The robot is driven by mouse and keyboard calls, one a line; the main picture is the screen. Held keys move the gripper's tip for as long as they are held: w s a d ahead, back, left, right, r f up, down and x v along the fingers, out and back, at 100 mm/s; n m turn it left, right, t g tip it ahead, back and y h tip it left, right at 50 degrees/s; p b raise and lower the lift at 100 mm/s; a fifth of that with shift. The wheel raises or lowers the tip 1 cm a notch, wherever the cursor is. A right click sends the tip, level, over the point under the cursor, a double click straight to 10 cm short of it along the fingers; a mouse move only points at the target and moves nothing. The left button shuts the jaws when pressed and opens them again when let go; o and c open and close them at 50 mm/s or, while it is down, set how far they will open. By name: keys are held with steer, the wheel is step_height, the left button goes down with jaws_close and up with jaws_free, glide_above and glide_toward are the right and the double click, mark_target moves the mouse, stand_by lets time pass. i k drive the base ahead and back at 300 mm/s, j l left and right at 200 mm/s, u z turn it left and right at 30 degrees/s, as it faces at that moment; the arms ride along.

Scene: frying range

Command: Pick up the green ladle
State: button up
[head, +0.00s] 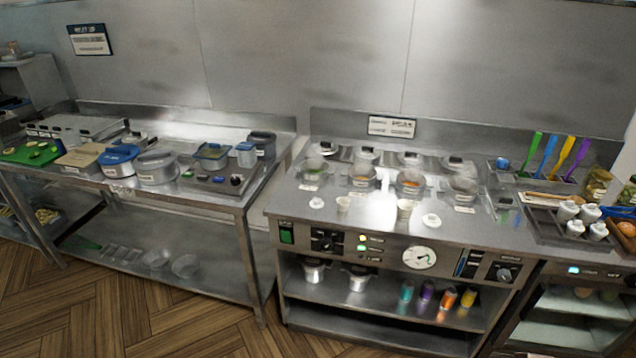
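The green ladle (534,150) shows as a green handle standing upright and slightly tilted at the back right of the counter. It is the leftmost in a row of coloured handles, beside a blue handle (547,153), a yellow one (563,157) and a purple one (578,159). The lower ends of the handles are hidden in or behind a grey holder, so the ladle's bowl cannot be seen. My gripper is not in view.
In front of the handles are a wooden strip (552,197) and a dark tray (540,226) with several small white pots. Several round pans (410,184) sit in the range to the left. Jars (597,184) stand to the right. The wooden floor (130,310) at front left is clear.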

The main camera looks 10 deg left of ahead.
mark_target(535, 141)
steer(key=i+l+z, duration=0.1)
steer(key=i+l, duration=0.2)
steer(key=i, duration=0.2)
steer(key=i+l+z, duration=0.1)
steer(key=i+l, duration=0.15)
steer(key=i, duration=0.25)
steer(key=i+l+z, duration=0.1)
steer(key=i, duration=0.45)
steer(key=i+l+z, duration=0.1)
steer(key=i+l, duration=0.15)
steer(key=i, duration=0.25)
